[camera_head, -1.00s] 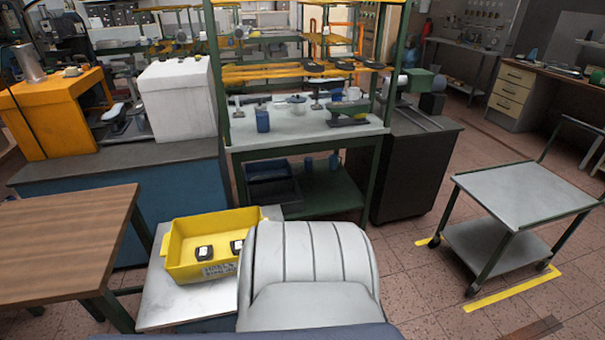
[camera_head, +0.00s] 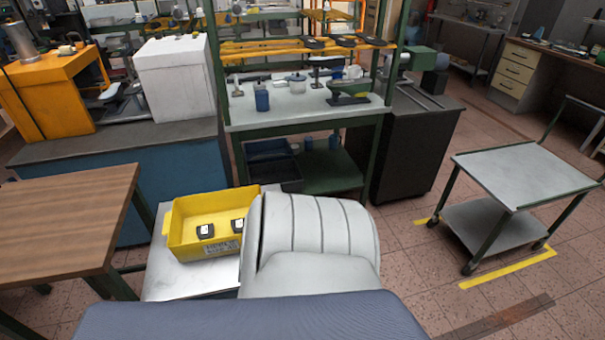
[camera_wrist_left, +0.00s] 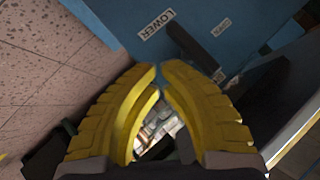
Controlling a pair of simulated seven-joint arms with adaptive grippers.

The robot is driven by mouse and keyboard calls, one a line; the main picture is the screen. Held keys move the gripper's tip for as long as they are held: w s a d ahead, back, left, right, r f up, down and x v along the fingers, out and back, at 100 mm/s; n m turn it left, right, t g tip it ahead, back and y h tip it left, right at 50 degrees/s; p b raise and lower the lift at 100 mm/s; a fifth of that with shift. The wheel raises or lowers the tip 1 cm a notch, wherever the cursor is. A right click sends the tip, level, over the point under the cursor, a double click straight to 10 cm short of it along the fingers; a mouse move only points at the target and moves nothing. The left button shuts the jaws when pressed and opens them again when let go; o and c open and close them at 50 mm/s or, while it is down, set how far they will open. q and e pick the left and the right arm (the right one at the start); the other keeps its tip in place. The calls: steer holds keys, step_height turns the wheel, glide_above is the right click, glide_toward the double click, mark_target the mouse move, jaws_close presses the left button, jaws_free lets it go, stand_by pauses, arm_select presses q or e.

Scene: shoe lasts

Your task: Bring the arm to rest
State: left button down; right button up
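My left gripper (camera_wrist_left: 160,72) shows in the left wrist view. Its two yellow ribbed fingers curve inward and their tips almost meet, with a thin gap between them. Nothing is held at the tips. Behind it is a blue surface with a white label reading "LOWER" (camera_wrist_left: 156,25). Neither gripper shows in the head view, and my right gripper is in neither view. A yellow bin (camera_head: 180,243) stands on a small metal table, with two small dark pieces with white faces (camera_head: 206,229) in it.
A wooden table (camera_head: 65,215) is at the left and a grey trolley (camera_head: 520,172) at the right. A workbench (camera_head: 290,114) with shelves stands behind. A pale ribbed seat-like form (camera_head: 315,235) hides the bin's right side. Tiled floor lies open before the trolley.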

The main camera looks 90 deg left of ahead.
arm_select(q)
steer(key=shift+v, duration=1.45)
